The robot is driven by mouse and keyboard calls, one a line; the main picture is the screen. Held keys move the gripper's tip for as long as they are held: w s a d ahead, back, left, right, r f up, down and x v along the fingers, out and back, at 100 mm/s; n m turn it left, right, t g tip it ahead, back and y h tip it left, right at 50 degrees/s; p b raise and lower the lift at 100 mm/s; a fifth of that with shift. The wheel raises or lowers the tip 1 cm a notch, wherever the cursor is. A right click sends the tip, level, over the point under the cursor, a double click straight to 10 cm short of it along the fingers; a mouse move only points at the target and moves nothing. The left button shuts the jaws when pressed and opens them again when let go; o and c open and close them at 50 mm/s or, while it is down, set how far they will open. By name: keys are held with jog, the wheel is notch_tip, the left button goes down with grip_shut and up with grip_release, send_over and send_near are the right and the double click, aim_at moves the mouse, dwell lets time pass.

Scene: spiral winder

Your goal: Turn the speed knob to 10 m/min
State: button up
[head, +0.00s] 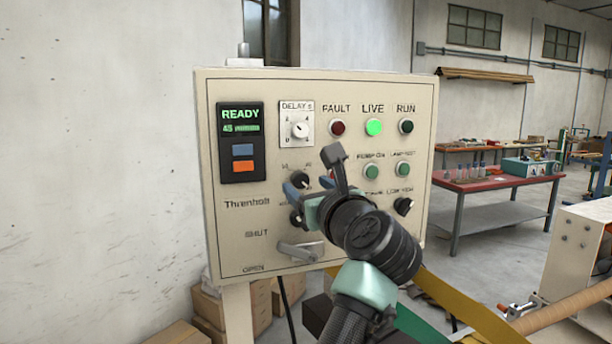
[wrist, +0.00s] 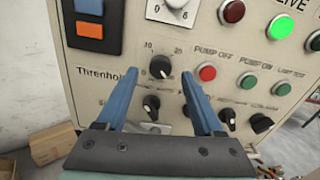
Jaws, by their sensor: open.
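The speed knob is a round black knob (wrist: 160,66) with a scale marked 10 at upper left and 20 at upper right. It is on the cream control panel (head: 225,215) and also shows in the head view (head: 299,179), partly behind my gripper. A small white mark on it appears to point to the lower right. My gripper (wrist: 159,79) is open, its two blue fingers on either side of the knob in the wrist view. I cannot tell whether the fingers reach around the knob or touch it. It also shows in the head view (head: 310,188).
Another black knob (wrist: 151,104) is just below, between the fingers in the wrist view. A red button (wrist: 207,72) is close right of the right finger. A grey lever handle (head: 300,250) juts out lower on the panel. A red-topped table (head: 490,183) stands behind right.

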jog(key=shift+x, duration=0.9)
grip_shut()
